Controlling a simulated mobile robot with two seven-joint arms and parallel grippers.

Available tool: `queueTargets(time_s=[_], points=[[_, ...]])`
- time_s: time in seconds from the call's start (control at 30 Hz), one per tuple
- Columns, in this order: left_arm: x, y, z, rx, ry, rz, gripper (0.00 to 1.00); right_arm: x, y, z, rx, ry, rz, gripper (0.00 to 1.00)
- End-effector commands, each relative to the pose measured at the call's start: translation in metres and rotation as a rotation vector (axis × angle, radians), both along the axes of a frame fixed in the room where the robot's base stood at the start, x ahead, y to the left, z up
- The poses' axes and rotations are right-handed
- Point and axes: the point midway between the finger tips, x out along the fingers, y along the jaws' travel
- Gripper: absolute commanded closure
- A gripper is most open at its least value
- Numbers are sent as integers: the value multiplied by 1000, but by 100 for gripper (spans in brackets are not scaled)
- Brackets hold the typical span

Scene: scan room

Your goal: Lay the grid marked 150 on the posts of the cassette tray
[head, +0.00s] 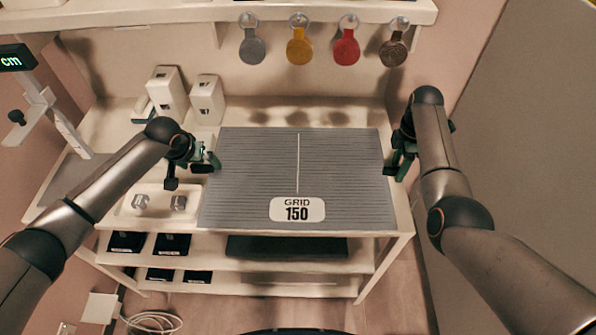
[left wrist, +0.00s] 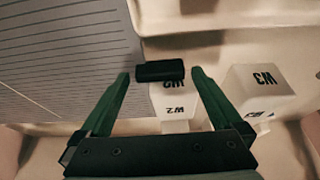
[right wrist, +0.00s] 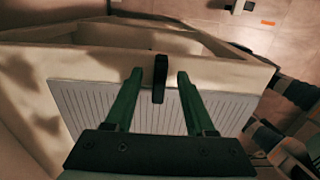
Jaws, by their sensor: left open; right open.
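The grid marked 150 (head: 252,165) is a grey striped panel with a white label, lying flat at the table's middle and right. A black tab (left wrist: 160,71) sticks out from its left edge, and another black tab (right wrist: 160,80) from its right edge. My left gripper (head: 208,162) is open at the left edge, its fingers on either side of the left tab. My right gripper (head: 392,168) is open at the right edge, its fingers on either side of the right tab. I cannot clearly identify the cassette tray or its posts; a dark slab (head: 286,246) lies on the shelf below.
Two white blocks (head: 168,92) stand behind my left gripper. A shallow cream tray (head: 155,214) with two small metal pieces is left of the grid. Colored tags (head: 298,47) hang from the upper shelf. A measuring stand (head: 55,115) is at far left.

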Motion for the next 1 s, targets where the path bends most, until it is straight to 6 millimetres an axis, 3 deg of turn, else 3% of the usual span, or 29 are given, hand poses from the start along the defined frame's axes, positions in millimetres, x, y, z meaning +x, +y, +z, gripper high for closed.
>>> queueTargets(time_s=[0.3,0.77,1.0], points=[[0,0,-1,0,0,0,1,0,0,-1,0,0,-1,46],[0,0,-1,0,0,0,53,0,0,-1,0,0,0,98],[0,0,-1,0,1,0,80,0,0,-1,0,0,0,100]])
